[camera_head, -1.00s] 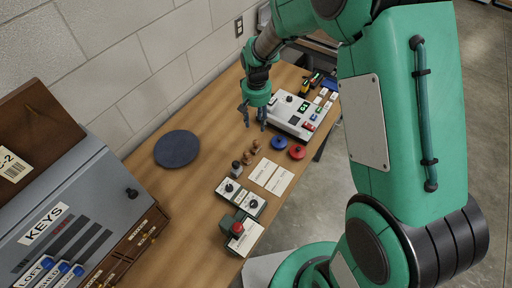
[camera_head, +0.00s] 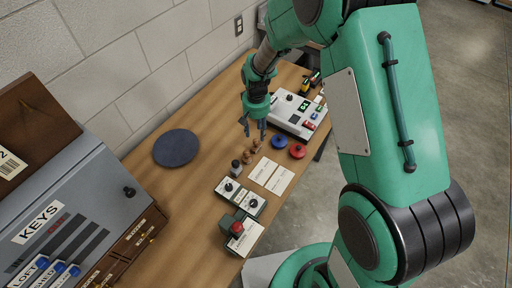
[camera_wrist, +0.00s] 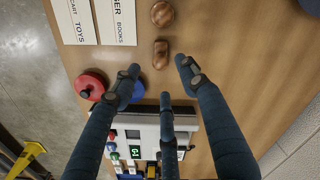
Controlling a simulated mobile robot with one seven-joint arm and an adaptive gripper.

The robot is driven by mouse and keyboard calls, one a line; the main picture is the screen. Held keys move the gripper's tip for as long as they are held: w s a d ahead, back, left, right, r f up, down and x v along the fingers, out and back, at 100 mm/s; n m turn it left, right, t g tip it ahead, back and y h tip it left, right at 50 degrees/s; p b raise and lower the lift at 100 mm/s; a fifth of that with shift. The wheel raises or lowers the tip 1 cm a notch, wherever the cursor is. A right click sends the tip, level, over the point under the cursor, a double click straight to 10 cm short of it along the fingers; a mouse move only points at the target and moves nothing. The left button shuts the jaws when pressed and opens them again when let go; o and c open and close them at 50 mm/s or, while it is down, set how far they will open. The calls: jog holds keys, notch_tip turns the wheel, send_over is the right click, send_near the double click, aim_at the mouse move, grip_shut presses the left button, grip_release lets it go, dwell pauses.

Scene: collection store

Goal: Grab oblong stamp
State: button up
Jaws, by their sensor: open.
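The oblong stamp, a brown wooden piece with an elongated top, is on the wooden table; it shows in the wrist view (camera_wrist: 161,54) and, small, in the head view (camera_head: 257,143). A rounder brown stamp (camera_wrist: 162,13) stands beside it, farther from my gripper; it also shows in the head view (camera_head: 247,156). My gripper (camera_head: 255,129) is open and empty above the table, close to the oblong stamp. In the wrist view its fingers (camera_wrist: 158,76) are spread, with the oblong stamp just past the gap between the two outer tips. The exact height is unclear.
White cards (camera_head: 270,174), a blue disc (camera_head: 279,142) and a red disc (camera_head: 297,151) lie near the stamps. A white device with a display (camera_head: 294,112) is behind my gripper. A dark round mat (camera_head: 176,148) is at left, with bare table around it.

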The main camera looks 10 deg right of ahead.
aim_at(256, 140)
jog(key=shift+f, duration=0.85)
jog(key=shift+f+b, duration=1)
jog(key=shift+f, duration=1.6)
jog(key=shift+c, duration=0.5)
grip_shut()
